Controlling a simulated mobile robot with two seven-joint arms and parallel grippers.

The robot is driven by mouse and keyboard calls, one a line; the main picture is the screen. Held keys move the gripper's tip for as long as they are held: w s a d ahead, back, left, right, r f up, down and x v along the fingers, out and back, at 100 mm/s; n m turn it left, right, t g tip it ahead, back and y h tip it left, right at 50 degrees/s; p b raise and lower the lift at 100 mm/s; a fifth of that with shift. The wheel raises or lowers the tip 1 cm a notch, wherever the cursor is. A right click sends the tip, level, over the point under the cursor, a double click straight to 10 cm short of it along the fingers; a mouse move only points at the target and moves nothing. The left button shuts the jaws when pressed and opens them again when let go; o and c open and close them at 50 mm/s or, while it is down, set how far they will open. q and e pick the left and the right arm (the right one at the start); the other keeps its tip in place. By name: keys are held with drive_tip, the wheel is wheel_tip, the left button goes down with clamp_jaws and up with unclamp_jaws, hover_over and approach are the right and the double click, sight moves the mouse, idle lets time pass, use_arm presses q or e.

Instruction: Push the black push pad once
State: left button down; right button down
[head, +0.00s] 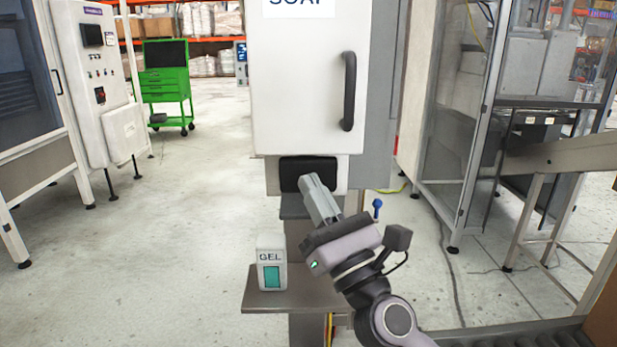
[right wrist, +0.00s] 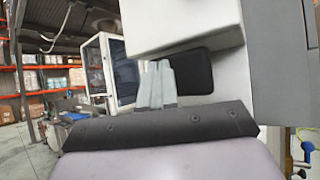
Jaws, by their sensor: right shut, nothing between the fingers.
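The black push pad (head: 291,174) is set in the lower front of the white dispenser box marked SOAP (head: 300,90). I cannot tell whether the fingertips touch the pad. My left gripper is in neither view.
A small GEL container (head: 271,262) stands on a brown shelf (head: 262,301) below the dispenser. A vertical black handle (head: 348,91) is on the dispenser's door. A green tool cart (head: 165,88) stands back left. Open floor lies to the left.

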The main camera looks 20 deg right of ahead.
drive_tip(key=shift+w+d+b, duration=0.3)
drive_tip(key=shift+w, duration=0.65)
idle(0.9)
idle(0.3)
drive_tip(key=shift+s+a+p, duration=0.2)
drive_tip(key=shift+s, duration=0.4)
drive_tip(key=shift+s+a+p, duration=0.15)
drive_tip(key=shift+s, duration=0.45)
drive_tip(key=shift+s+a+p, duration=0.15)
drive_tip(key=shift+s+a, duration=0.1)
drive_tip(key=shift+s, duration=0.55)
drive_tip(key=shift+s+a+p, duration=0.2)
drive_tip(key=shift+s, duration=0.6)
drive_tip(key=shift+s+a+p, duration=0.15)
drive_tip(key=shift+s+a, duration=0.1)
drive_tip(key=shift+s, duration=0.55)
